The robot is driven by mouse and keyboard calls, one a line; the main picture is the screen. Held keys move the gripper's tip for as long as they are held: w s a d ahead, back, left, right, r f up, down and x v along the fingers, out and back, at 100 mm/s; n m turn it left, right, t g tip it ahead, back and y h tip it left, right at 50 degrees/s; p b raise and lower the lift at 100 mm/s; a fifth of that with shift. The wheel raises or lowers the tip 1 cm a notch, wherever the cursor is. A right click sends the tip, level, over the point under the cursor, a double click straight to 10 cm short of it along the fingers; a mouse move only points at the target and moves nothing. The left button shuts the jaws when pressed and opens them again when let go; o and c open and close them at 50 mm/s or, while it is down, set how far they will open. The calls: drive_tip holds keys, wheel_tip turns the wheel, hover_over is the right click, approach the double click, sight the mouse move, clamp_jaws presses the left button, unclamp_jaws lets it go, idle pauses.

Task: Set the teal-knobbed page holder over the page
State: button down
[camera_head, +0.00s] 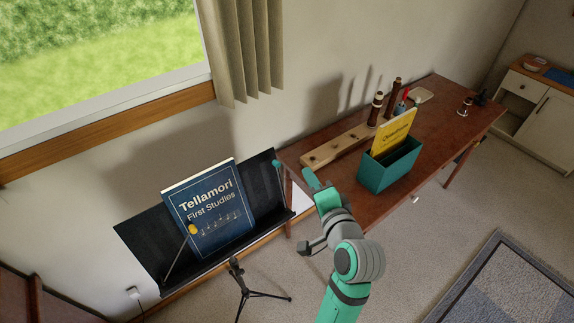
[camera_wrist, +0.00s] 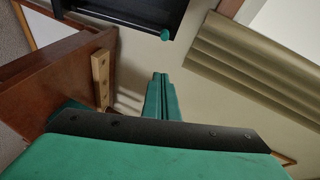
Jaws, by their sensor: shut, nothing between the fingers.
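The teal-knobbed page holder (camera_head: 277,163) stands at the right side of the black music stand desk (camera_head: 262,180), apart from the book, its thin arm hard to make out. In the wrist view its teal knob (camera_wrist: 165,34) shows at the desk's edge. The blue book "Tellamori First Studies" (camera_head: 215,215) leans on the desk, and the page is its face. A yellow-knobbed holder (camera_head: 193,230) lies over its left side. My gripper (camera_head: 309,176) is shut and empty, right of the teal knob and apart from it. Its closed fingers (camera_wrist: 161,85) also show in the wrist view.
A brown table (camera_head: 440,130) at the right holds a teal box (camera_head: 390,168) with a yellow book (camera_head: 394,130), a wooden board (camera_head: 335,147) and several upright dark pieces. A small black tripod (camera_head: 240,280) stands on the floor before the music stand. A curtain (camera_head: 243,50) hangs above.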

drive_tip(key=w+a+f, duration=0.2)
drive_tip(key=w+a, duration=0.4)
drive_tip(key=w, duration=0.1)
drive_tip(key=shift+f, duration=0.4)
drive_tip(key=shift+a, duration=0.1)
idle(0.6)
